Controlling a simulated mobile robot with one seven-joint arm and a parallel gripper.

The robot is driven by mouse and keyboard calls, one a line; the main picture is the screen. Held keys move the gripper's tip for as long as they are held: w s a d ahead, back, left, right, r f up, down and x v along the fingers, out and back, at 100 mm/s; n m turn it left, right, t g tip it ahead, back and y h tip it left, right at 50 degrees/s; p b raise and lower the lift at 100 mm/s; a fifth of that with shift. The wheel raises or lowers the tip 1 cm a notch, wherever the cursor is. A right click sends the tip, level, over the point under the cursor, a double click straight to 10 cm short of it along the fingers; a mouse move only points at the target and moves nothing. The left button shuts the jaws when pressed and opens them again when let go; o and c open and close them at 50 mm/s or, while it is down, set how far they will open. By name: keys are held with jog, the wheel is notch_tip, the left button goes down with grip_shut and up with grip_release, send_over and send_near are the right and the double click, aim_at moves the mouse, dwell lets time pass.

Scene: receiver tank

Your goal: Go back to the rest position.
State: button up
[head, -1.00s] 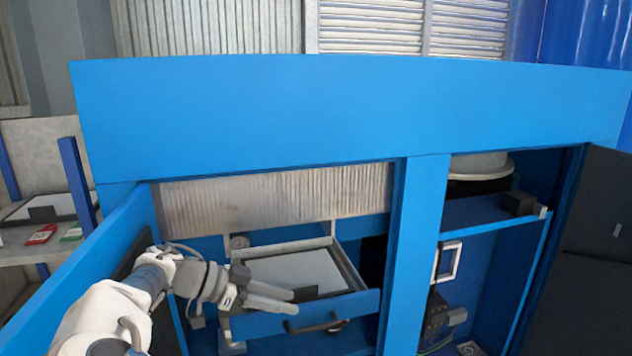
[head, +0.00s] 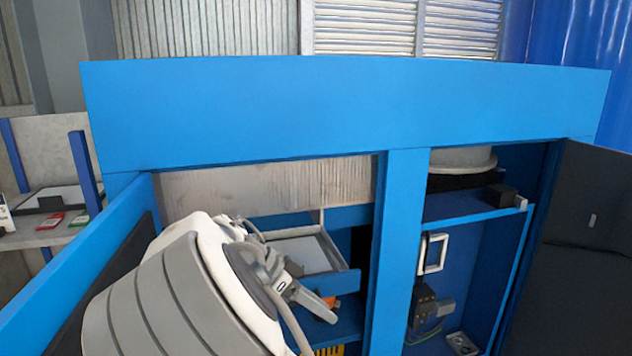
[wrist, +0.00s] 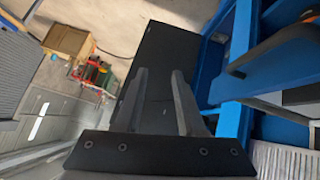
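My gripper (head: 318,304) shows in the head view in front of the left bay of the blue cabinet (head: 250,110), partly hidden behind my own arm. In the wrist view its two dark fingers (wrist: 160,75) stand apart with nothing between them, so it is open and empty. The pulled-out drawer (head: 345,284) with a pale inside is just behind the gripper in the head view. My arm covers the drawer's left part and most of its front.
The open left door (head: 75,270) is close beside my arm. A blue post (head: 400,230) divides the bays; the right bay has a shelf (head: 460,207) and small devices. The dark right door (head: 580,240) stands open. A side shelf (head: 30,232) is at far left.

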jog(key=s+d+r+n+y, duration=0.45)
jog(key=s+d+y, duration=0.25)
jog(key=s+d, duration=0.25)
jog(key=s+d+r+n+t+y, duration=0.1)
jog(key=s+d+r+n+t, duration=0.1)
jog(key=s+n, duration=0.2)
jog(key=s+d+r+n+t+y, duration=0.1)
jog(key=s+n, duration=0.3)
jog(key=s, duration=0.5)
jog(key=shift+d+r+n+t, duration=0.35)
jog(key=shift+r+t, duration=0.1)
jog(key=shift+t, duration=0.35)
